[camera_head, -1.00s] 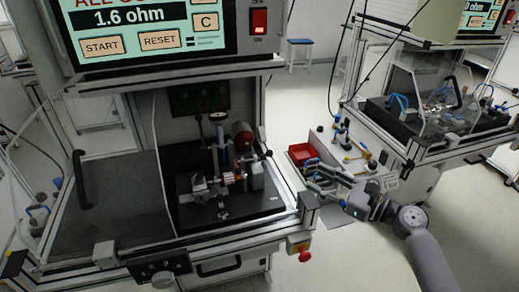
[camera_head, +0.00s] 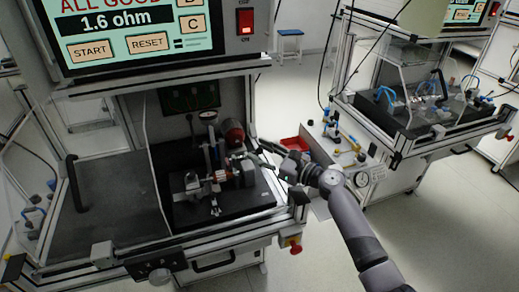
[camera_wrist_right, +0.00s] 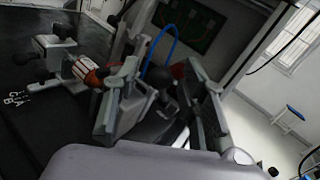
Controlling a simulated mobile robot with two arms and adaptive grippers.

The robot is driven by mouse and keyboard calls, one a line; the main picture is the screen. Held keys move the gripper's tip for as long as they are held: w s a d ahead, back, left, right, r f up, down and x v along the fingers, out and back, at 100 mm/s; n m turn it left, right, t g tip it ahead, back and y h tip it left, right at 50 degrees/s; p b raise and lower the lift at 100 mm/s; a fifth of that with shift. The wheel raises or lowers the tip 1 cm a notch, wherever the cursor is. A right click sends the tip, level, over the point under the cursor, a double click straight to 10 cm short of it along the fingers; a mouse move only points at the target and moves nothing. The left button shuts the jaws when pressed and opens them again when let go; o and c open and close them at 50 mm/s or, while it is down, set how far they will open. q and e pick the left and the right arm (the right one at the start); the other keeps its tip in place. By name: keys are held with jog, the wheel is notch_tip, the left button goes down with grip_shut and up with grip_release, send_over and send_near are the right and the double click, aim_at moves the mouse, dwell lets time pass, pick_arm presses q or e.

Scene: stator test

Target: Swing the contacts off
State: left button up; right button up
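The test fixture stands on a black plate (camera_head: 258,196) inside the left station. It carries a small stator (camera_head: 218,176) with orange and white parts, which also shows in the right wrist view (camera_wrist_right: 88,72). The contact mechanism beside it is small and dark, so its exact position is hard to tell. My right gripper (camera_head: 266,150) is at the right side of the fixture. My left gripper is not in view.
The station screen (camera_head: 130,30) reads "1.6 ohm" under a partly cut-off "ALL GOOD". A red switch (camera_head: 246,20) is beside it. A red bin (camera_head: 294,144) lies behind my right wrist. A red stop button (camera_head: 295,249) is at the front corner.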

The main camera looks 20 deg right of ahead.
jog(key=shift+w+a, duration=0.25)
jog(key=shift+w, duration=0.15)
grip_shut()
dwell(0.4)
